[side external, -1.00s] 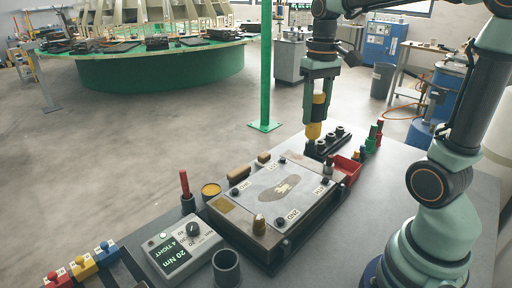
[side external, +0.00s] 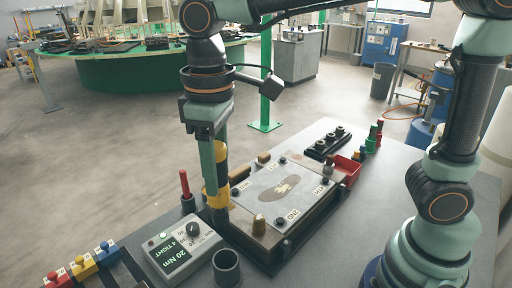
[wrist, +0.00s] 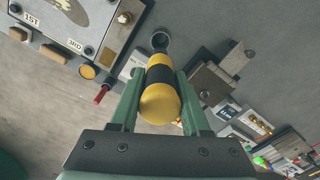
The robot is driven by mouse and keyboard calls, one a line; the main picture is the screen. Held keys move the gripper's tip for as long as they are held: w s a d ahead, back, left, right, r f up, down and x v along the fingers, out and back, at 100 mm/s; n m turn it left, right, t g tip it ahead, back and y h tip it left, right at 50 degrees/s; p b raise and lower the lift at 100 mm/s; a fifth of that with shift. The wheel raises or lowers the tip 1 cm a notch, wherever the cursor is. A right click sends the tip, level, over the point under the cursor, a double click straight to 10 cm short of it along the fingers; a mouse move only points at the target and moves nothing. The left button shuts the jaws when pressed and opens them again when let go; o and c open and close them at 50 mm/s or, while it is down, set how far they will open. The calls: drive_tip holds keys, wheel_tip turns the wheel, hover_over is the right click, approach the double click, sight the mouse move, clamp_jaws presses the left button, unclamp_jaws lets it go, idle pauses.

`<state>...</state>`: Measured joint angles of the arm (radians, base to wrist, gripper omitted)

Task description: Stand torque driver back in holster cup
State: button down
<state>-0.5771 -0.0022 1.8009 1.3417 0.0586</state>
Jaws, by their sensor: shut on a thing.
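My gripper (side external: 213,182) is shut on the yellow-and-black torque driver (side external: 222,176) and holds it roughly upright, above the table. In the wrist view the driver (wrist: 158,101) sits between the two green fingers of my gripper (wrist: 160,86). The holster cup (side external: 227,268) is a dark grey round cup with an open top at the table's front, below and slightly right of the driver in the side view. The cup also shows in the wrist view (wrist: 160,39), beyond the driver's far end. The driver is apart from the cup.
The torque meter (side external: 182,250) stands left of the cup, and the insole fixture (side external: 285,200) stands behind it to the right. A red-handled tool (side external: 185,184) stands upright nearby. A black rack (side external: 328,143) and red bin (side external: 346,170) are farther back.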

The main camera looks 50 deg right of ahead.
sight(221, 210)
wheel_tip(221, 210, down, 6)
drive_tip(key=shift+a+r, duration=0.1)
idle(0.4)
drive_tip(key=shift+f, duration=2.3)
wheel_tip(221, 210, down, 7)
drive_tip(key=shift+r, duration=0.15)
idle(1.3)
drive_tip(key=shift+c, duration=1.5)
unclamp_jaws()
